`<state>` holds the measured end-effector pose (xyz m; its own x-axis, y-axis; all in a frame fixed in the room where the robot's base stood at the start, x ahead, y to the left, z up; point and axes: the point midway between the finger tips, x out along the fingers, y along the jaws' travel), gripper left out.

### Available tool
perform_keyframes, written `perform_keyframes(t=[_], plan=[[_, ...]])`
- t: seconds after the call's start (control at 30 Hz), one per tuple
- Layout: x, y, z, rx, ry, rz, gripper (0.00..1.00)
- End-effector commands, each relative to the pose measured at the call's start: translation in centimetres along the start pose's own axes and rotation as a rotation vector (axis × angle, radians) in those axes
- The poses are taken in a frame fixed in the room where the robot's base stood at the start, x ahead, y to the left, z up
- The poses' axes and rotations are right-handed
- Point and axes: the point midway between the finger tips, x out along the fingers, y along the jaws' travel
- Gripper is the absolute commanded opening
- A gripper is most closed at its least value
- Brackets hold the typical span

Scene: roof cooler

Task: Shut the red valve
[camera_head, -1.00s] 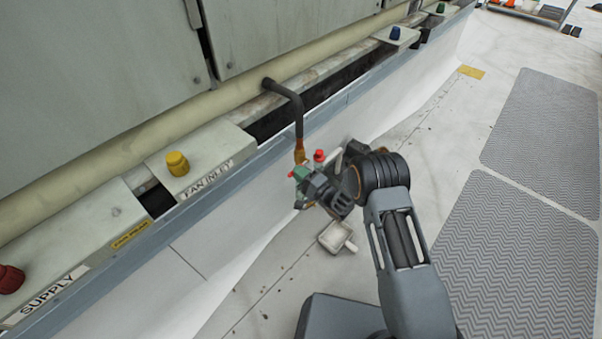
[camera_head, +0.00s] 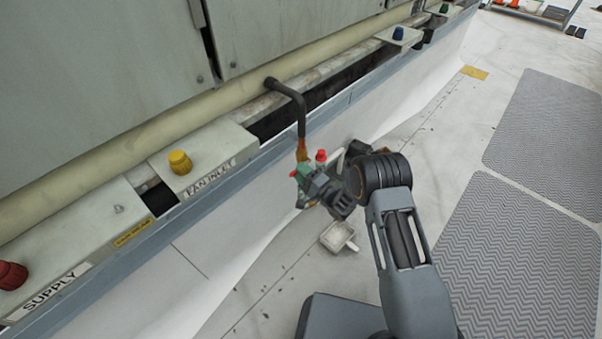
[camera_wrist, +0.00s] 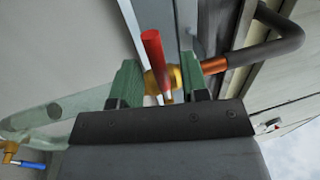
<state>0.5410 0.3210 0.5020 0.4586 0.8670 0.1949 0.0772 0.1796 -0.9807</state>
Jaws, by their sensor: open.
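The red valve has a red lever (camera_wrist: 153,52) on a brass body (camera_wrist: 166,79), seen close up in the wrist view. The lever stands upright in that picture, between the two green fingers of my gripper (camera_wrist: 159,78). The fingers are apart, one on each side of the lever's lower end and the brass; I cannot tell whether they touch. A copper stub (camera_wrist: 213,65) leads from the brass to a dark bent pipe. In the head view my gripper (camera_head: 303,174) is at the pipe's lower end. Red bits (camera_head: 321,155) show beside it; the valve is mostly hidden.
The dark pipe (camera_head: 297,105) comes down over the grey curb edge. A blue-handled valve (camera_wrist: 31,165) is at the wrist view's lower left. A small pale tray (camera_head: 337,236) lies on the floor below my gripper. Yellow (camera_head: 179,162) and dark red (camera_head: 11,276) knobs line the ledge.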

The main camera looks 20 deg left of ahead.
Motion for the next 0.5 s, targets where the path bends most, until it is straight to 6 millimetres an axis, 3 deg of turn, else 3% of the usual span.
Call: perform_keyframes(t=[0.17,0.5], plan=[[-1.3,0.0,0.0,0.002,0.001,0.003,0.41],[-8.1,-0.1,-0.1,0.003,0.003,0.003,0.41]])
